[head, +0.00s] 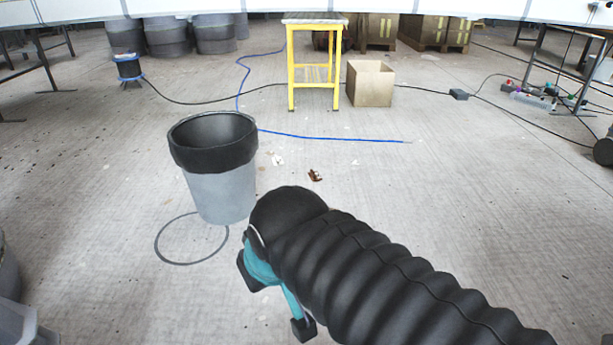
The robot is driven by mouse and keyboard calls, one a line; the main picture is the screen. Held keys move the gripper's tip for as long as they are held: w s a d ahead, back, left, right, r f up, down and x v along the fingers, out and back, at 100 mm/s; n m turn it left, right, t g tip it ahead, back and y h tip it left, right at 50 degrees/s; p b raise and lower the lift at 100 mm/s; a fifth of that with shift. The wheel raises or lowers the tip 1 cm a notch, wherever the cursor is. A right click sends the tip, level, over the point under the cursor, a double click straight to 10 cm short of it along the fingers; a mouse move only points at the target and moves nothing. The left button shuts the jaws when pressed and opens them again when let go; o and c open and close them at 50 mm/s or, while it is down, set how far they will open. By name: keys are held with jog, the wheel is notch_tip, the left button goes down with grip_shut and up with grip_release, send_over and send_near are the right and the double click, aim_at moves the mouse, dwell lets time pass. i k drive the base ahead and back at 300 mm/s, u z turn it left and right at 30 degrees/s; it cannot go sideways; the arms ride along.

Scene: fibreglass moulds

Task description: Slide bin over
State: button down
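A grey bin (219,192) with a black liner folded over its rim stands on the concrete floor, left of centre in the head view. It looks empty from here. A thin dark ring (158,246) is marked on the floor just in front and to the left of it. The bin's base covers the ring's upper right part. My gripper (278,303), teal with black finger pads, is in front of and to the right of the bin, nearer to me. Its fingers are spread apart with nothing seen between them. My black ribbed arm cover hides part of the gripper and the floor.
A yellow stool (291,75) and an open cardboard box (370,86) stand behind. A blue hose (335,138) and black cables cross the floor beyond the bin. Small scraps (315,175) lie right of it. Grey containers (10,270) are at the left edge. Floor around the ring is clear.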

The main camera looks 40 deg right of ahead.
aim_at(216, 151)
jog(key=u, duration=0.05)
jog(key=k, duration=0.4)
jog(key=z, duration=1.5)
jog(key=i, duration=1.5)
jog(key=u, duration=0.65)
jog(key=i, duration=0.9)
jog(key=u, duration=1.25)
jog(key=i, duration=0.25)
jog(key=u, duration=0.15)
